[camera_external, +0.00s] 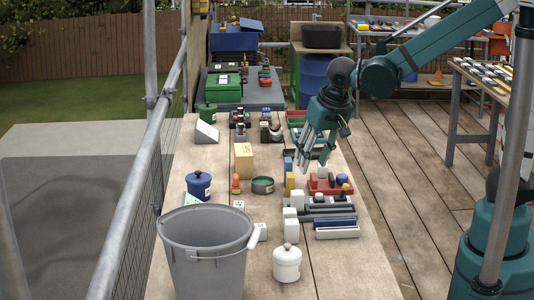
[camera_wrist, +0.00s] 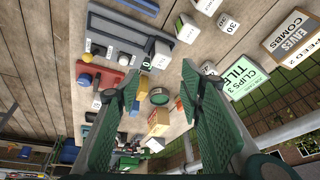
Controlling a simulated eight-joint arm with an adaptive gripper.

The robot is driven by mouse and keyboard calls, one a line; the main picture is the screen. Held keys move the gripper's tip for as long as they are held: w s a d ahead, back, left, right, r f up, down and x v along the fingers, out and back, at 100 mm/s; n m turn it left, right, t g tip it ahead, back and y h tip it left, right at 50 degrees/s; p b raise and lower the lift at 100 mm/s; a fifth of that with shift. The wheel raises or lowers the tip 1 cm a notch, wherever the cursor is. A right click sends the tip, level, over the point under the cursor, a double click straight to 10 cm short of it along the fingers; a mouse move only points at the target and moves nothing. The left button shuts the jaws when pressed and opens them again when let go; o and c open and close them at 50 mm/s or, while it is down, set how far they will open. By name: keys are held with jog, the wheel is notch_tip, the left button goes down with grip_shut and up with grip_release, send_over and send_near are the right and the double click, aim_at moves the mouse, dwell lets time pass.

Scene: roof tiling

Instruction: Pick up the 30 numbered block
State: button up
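A pale block or tag marked 30 (camera_wrist: 229,26) lies on the wooden table (camera_wrist: 165,12) near the top of the wrist view. In the external view its number is too small to read, so I cannot tell which white piece it is. My gripper (camera_wrist: 161,82) is open and empty, its two green-padded fingers spread wide. In the external view my gripper (camera_external: 312,157) hangs above the far half of the table, pointing down and left. The marked piece lies outside the finger gap, up and to the right in the wrist view.
A grey bucket (camera_external: 205,250) and white jar (camera_external: 287,264) stand at the near end. A red tray (camera_external: 322,187), grey rack (camera_external: 328,213), blue pot (camera_external: 199,185), green tin (camera_external: 263,185) and cardboard box (camera_external: 243,160) crowd the table. Signs (camera_wrist: 243,76) stand along one side.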

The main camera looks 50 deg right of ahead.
jog(key=w+a+f+m+p, duration=0.25)
jog(key=a+f, duration=0.25)
jog(key=a, duration=0.5)
jog(key=h, duration=0.2)
send_near(261, 226)
jog(key=w+d+f, duration=0.1)
jog(key=w+d, duration=0.1)
jog(key=shift+s+a+f+m+g+p, duration=0.1)
jog(key=shift+a+f+m+g+p, duration=0.35)
jog(key=shift+a+f, duration=0.1)
jog(key=shift+x, duration=1.3)
jog(key=shift+f, duration=0.1)
jog(key=shift+b+x, duration=0.7)
jog(key=shift+x, duration=1.85)
jog(key=shift+s+a+f, duration=0.1)
jog(key=shift+a, duration=0.05)
jog(key=shift+c, duration=0.6)
jog(key=c, duration=0.9)
